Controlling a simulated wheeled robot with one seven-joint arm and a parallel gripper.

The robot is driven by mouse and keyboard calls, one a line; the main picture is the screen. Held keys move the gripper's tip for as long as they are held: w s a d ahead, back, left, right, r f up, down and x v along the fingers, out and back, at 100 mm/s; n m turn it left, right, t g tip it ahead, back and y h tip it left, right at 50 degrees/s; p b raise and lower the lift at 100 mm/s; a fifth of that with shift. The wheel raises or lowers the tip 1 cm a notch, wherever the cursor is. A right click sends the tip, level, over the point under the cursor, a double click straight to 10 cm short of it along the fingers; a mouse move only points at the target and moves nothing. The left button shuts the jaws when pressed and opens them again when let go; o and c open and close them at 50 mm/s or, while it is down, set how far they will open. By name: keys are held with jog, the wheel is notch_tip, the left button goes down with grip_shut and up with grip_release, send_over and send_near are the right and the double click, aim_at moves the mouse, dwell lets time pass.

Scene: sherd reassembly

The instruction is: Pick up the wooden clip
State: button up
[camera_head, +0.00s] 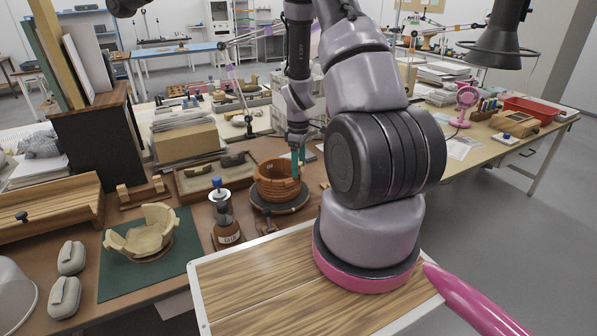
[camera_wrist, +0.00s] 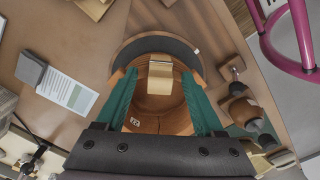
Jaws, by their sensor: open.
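The wooden clip (camera_wrist: 160,76) is a pale, blocky piece at the far rim of a terracotta pot (camera_wrist: 160,110) in the wrist view. My gripper (camera_wrist: 158,80) is open, with one teal finger on each side of the clip and a gap visible on both sides. I cannot tell whether the fingertips are level with the clip. In the head view my gripper (camera_head: 298,160) points down over the right part of the pot (camera_head: 275,190), and I cannot make out the clip there.
The pot stands on a dark round turntable (camera_head: 285,208). A glue bottle (camera_head: 226,220) stands close to its left. A pale partial vessel (camera_head: 145,238) rests on a green mat (camera_head: 115,285). A tray with sherds (camera_head: 205,190) lies behind the bottle.

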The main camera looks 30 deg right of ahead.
jog(key=c, duration=0.9)
